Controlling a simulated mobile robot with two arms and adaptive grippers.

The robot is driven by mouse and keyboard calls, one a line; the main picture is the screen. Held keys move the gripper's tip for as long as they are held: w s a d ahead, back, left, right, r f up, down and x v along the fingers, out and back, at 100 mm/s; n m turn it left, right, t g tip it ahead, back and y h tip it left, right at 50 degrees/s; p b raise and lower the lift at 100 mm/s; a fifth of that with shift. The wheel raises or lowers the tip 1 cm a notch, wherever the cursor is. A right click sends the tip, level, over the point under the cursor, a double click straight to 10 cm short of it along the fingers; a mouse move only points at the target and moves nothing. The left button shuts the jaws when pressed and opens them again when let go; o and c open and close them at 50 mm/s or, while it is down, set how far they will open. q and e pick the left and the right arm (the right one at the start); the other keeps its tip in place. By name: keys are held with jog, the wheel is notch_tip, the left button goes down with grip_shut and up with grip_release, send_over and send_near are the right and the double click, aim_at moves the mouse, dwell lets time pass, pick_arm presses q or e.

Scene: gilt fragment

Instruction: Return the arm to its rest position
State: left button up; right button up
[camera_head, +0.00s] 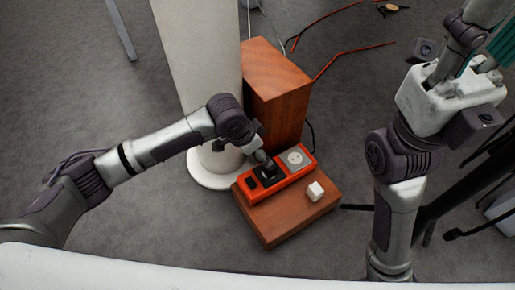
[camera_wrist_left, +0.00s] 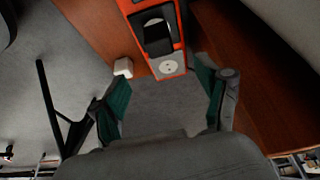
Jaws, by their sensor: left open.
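My left arm reaches in from the left in the head view, with its gripper (camera_head: 258,152) over the orange socket strip (camera_head: 303,169). In the left wrist view the left gripper (camera_wrist_left: 162,92) is open, its two green-padded fingers wide apart with nothing between them. The strip (camera_wrist_left: 179,45) lies ahead of the fingers, with a black plug-like piece (camera_wrist_left: 157,38) in one socket and a round grey socket free. My right gripper (camera_head: 478,70) is raised at the upper right of the head view; its fingertips are partly cut off.
The strip lies on a low wooden block (camera_head: 275,228) with a small white cube (camera_head: 315,191), beside a taller wooden box (camera_head: 275,90). A thick white column (camera_head: 200,60) stands just behind my left wrist. Orange cables lie on the floor behind. Open grey floor lies left.

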pick_arm(q)
jog(key=shift+v, duration=0.75)
jog(key=shift+d, duration=0.1)
